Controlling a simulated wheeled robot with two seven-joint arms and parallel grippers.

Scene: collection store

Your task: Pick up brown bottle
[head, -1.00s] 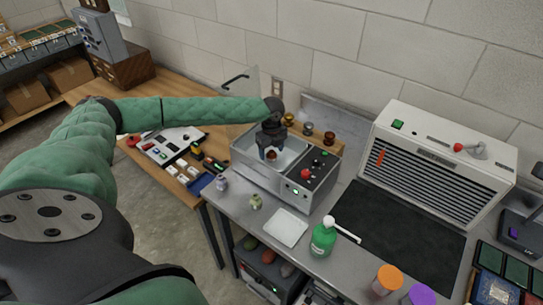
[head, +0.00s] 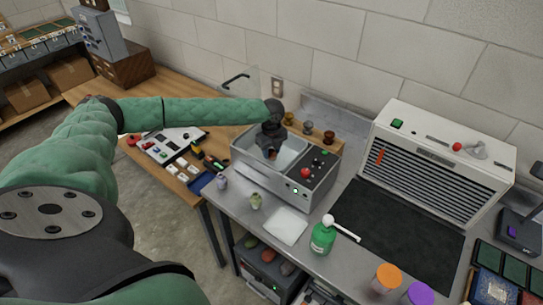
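A small red-brown object (head: 272,155), which looks like the brown bottle, is inside the open metal tank (head: 242,157) of the bench unit in the head view. Only a little of it shows. My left gripper (head: 270,152) points down into the tank, right at this object. Its fingers and wrist hide most of the object, so I cannot tell whether they are closed on it. My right gripper is not in view.
The tank's control panel (head: 306,178) is just right of the gripper. Small dark knobbed items (head: 329,137) stand behind it. A green bottle (head: 322,238), a white tray (head: 286,225) and a black mat (head: 400,225) are in front and right.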

